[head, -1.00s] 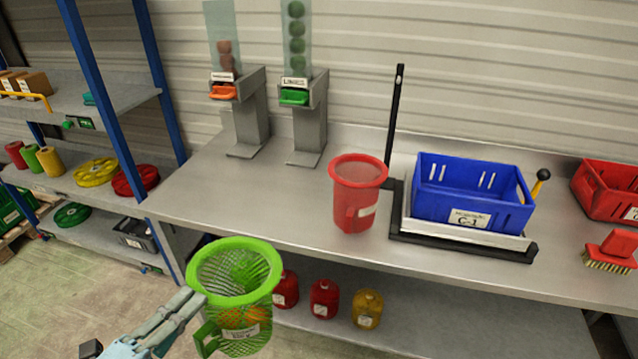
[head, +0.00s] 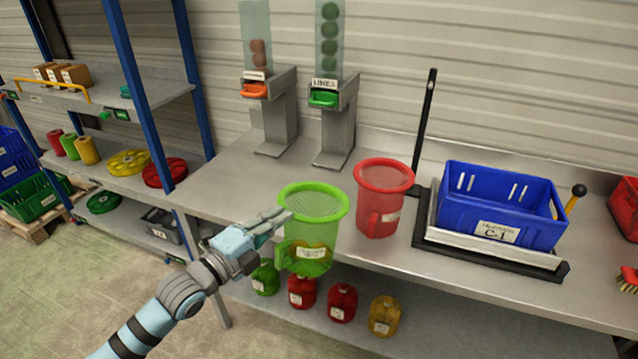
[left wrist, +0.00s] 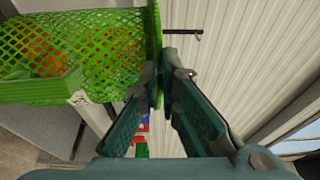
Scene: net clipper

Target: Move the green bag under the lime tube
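The green mesh bag (head: 312,240) has a stiff round rim and a white label. It hangs upright in front of the table's front edge. My left gripper (head: 281,217) is shut on the left side of its rim. In the left wrist view the bag (left wrist: 85,50) fills the upper left, with its rim at the fingertips (left wrist: 163,85). The lime tube (head: 328,35) is clear, labelled LIMES, holds several green limes, and stands on a grey stand with a green lever (head: 324,97). The space under it is empty. My right gripper is not in view.
A red mesh bag (head: 381,210) stands on the table, right of the green bag. A tube with reddish fruit (head: 256,35) stands left of the lime tube. A blue crate (head: 500,210) sits on a scale at right.

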